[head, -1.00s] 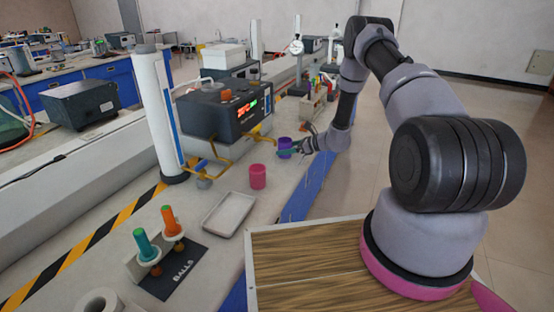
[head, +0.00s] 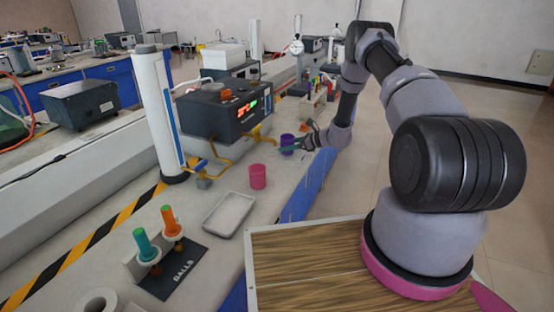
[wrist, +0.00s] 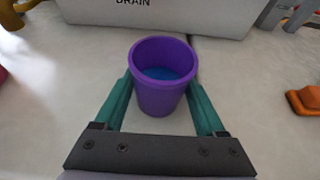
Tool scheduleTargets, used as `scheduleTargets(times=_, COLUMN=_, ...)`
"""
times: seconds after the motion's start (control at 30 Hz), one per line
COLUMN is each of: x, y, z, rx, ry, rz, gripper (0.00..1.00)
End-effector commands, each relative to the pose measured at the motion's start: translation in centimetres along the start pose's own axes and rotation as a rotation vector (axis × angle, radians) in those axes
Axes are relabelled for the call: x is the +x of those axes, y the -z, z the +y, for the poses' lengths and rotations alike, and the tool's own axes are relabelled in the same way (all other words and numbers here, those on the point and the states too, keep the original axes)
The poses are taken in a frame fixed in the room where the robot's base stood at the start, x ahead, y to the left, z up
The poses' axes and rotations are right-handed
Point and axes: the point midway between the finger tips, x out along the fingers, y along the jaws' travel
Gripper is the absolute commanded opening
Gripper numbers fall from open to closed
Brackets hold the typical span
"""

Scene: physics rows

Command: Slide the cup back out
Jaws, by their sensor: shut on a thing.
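A purple cup (head: 287,141) stands upright on the bench near its right edge, in front of the dark instrument with the lit display. In the wrist view the same cup (wrist: 161,90) sits between the two green fingers of my gripper (wrist: 162,98). The fingers are shut on its sides. Something blue shows inside the cup; I cannot tell what it is. In the head view my gripper (head: 292,148) reaches the cup from the right. Whether the cup's base touches the bench is not clear.
A pink cup (head: 257,176) stands nearer on the bench, beside a grey tray (head: 229,214). The dark instrument (head: 222,108) with yellow tubing (head: 222,153) is to the left. In the wrist view a box marked DRAIN (wrist: 165,14) lies ahead and an orange object (wrist: 305,101) is at right.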

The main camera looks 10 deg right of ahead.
Motion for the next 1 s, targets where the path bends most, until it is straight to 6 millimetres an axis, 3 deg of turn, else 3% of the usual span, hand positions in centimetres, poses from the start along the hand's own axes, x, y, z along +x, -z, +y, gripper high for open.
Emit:
scheduleTargets(times=0.1, x=0.0, y=0.0, z=0.0, rx=0.0, ry=0.0, rz=-0.001, gripper=0.46)
scheduleTargets(times=0.13, x=0.0, y=0.0, z=0.0, rx=0.0, ry=0.0, rz=-0.001, gripper=0.84)
scheduleTargets(times=0.17, x=0.0, y=0.0, z=0.0, rx=0.0, ry=0.0, rz=-0.001, gripper=0.96)
scheduleTargets(times=0.2, x=0.0, y=0.0, z=0.0, rx=0.0, ry=0.0, rz=-0.001, gripper=1.0)
scheduleTargets(times=0.47, x=-0.2, y=0.0, z=0.0, rx=0.0, ry=0.001, rz=0.0, gripper=1.0)
scheduleTargets(times=1.0, x=-3.9, y=0.0, z=-0.1, rx=0.001, ry=0.002, rz=-0.001, gripper=1.0)
